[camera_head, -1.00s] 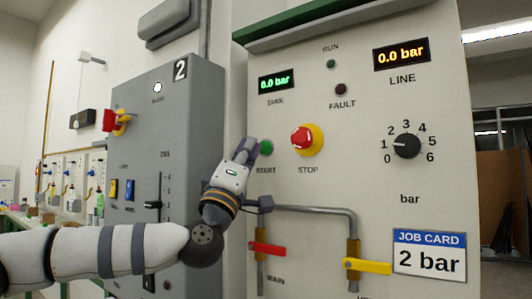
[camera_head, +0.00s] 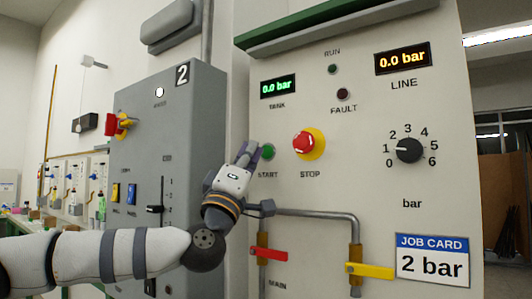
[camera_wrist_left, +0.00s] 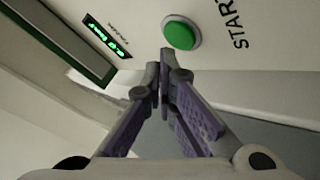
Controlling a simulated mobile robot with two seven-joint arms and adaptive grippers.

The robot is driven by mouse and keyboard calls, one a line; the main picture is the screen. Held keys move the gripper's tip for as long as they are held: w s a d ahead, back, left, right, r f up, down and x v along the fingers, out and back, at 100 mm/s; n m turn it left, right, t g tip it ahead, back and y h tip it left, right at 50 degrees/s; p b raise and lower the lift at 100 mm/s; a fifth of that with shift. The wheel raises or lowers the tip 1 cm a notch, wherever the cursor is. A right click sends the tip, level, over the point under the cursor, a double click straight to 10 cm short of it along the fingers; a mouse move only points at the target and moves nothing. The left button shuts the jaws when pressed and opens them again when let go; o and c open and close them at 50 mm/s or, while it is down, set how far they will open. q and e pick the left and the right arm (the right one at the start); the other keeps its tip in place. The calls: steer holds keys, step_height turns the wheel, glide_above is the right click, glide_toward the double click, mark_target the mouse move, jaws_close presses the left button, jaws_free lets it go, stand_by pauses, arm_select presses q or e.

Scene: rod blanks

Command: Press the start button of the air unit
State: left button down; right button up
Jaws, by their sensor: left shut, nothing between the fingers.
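The air unit (camera_head: 375,200) is a pale panel at the right in the head view. Its green START button (camera_head: 267,151) is at the panel's left side, and it also shows clearly in the left wrist view (camera_wrist_left: 181,33). My left gripper (camera_head: 249,149) is just left of the button, fingers shut and empty. In the left wrist view, the fingertips (camera_wrist_left: 164,62) meet just below the button, with a small gap in the picture; I cannot tell the depth of this gap. My right gripper is not in view.
A red STOP button (camera_head: 303,143) on a yellow ring sits right of START. The TANK display (camera_head: 278,86) and LINE display (camera_head: 402,57) read 0.0 bar. The RUN lamp (camera_head: 332,69) looks dark. A pipe (camera_head: 320,215) with red and yellow valve handles runs below. A grey cabinet (camera_head: 150,130) stands left.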

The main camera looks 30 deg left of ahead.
arm_select(q)
steer(key=shift+w, duration=0.1)
stand_by(0.3)
steer(key=shift+w, duration=0.35)
steer(key=shift+w, duration=0.35)
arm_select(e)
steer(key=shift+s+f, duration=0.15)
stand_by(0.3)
arm_select(q)
steer(key=shift+s, duration=0.85)
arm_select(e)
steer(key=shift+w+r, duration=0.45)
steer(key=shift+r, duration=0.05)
